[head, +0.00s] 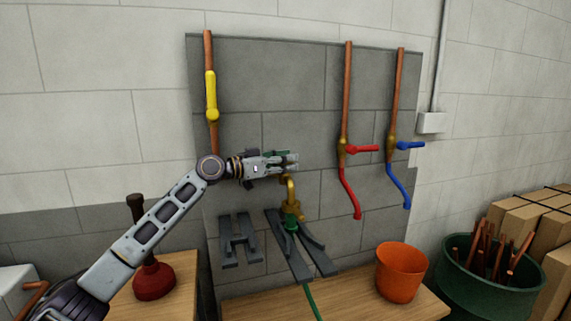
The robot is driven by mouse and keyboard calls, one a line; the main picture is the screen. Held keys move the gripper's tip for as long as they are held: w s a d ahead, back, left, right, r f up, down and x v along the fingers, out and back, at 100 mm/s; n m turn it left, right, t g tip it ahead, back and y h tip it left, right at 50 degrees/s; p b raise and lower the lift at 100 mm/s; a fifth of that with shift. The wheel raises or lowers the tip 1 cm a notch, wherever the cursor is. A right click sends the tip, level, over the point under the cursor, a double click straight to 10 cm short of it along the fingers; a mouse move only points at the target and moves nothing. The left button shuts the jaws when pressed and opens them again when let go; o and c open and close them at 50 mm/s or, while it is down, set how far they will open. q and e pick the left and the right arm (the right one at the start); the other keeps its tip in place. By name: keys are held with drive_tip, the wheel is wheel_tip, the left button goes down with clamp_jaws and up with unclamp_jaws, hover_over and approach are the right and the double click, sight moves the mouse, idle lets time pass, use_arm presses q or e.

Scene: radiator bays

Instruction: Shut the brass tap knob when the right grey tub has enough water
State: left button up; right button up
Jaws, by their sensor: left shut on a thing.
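A brass tap (291,188) stands out from the dark grey wall panel, its spout pointing down. A green fitting and hose (311,300) show below it. My left gripper (290,162) reaches in from the left at the top of the tap. It is shut on the tap knob, which is mostly hidden by the fingers; a bit of green shows beside them. No tub that I can make out as the right grey tub is in view, and no water level shows. My right gripper is not in view.
Copper pipes with a yellow (211,97), a red (362,149) and a blue lever (410,145) run down the panel. Dark grey brackets (240,243) sit below. An orange bucket (400,270), a green bin (490,290) of copper pipes and a red plunger (153,281) stand lower down.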

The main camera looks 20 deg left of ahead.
use_arm(q)
drive_tip(key=shift+r, duration=0.1)
idle(0.4)
drive_tip(key=o, duration=1.1)
drive_tip(key=shift+c, duration=0.2)
drive_tip(key=shift+a, duration=0.1)
drive_tip(key=v, duration=0.7)
drive_tip(key=shift+s, duration=0.15)
drive_tip(key=shift+a, duration=0.15)
